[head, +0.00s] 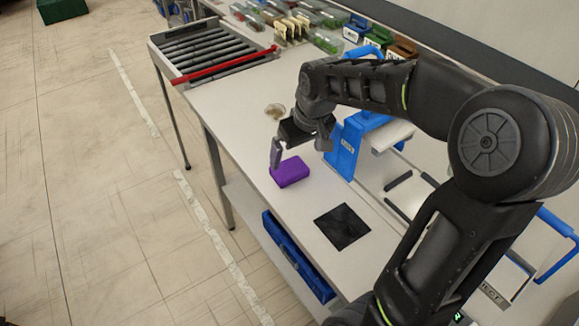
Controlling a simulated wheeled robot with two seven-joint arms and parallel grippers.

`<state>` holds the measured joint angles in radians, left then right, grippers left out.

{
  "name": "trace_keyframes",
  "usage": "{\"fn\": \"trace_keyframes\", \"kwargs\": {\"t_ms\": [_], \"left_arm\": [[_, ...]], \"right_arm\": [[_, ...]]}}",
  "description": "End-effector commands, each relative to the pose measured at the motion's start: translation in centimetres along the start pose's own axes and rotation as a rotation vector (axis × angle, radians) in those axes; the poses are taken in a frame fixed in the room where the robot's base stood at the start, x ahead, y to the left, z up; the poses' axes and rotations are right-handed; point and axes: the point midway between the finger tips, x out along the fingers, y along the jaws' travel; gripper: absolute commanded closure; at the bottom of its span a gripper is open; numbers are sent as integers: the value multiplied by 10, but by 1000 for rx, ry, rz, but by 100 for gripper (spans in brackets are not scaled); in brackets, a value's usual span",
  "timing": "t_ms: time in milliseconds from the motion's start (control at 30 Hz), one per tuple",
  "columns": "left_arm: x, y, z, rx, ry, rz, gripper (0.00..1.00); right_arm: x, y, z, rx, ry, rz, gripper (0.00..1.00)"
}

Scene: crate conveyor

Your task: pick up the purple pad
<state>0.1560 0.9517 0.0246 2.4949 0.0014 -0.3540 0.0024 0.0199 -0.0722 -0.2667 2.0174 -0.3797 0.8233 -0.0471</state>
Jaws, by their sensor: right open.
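The purple pad (292,173) lies on the white table (232,100), near its front edge. My right gripper (298,152) is open and points down just above and behind the pad. One finger is close to the pad's left end; I cannot tell whether it touches. The other finger is to the right, above the table. My left gripper is not in view.
A black square (342,226) lies on the table in front of the pad. A blue stand (345,147) is close to the right of my gripper. A roller conveyor (205,47) with a red bar is at the far left. Small bins line the back.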

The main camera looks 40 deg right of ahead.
Motion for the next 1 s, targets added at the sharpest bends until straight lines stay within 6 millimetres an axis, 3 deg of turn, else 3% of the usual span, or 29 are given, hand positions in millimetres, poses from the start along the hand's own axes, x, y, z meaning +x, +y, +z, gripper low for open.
{"fn": "trace_keyframes", "kwargs": {"t_ms": [333, 733, 1000], "left_arm": [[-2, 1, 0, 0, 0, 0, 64], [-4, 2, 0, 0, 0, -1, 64], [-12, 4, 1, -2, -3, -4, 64]], "right_arm": [[25, -1, 0, 0, -2, 0, 0], [32, -2, -1, 0, -3, 0, 0], [69, -6, -3, 1, -4, 0, 0]]}}
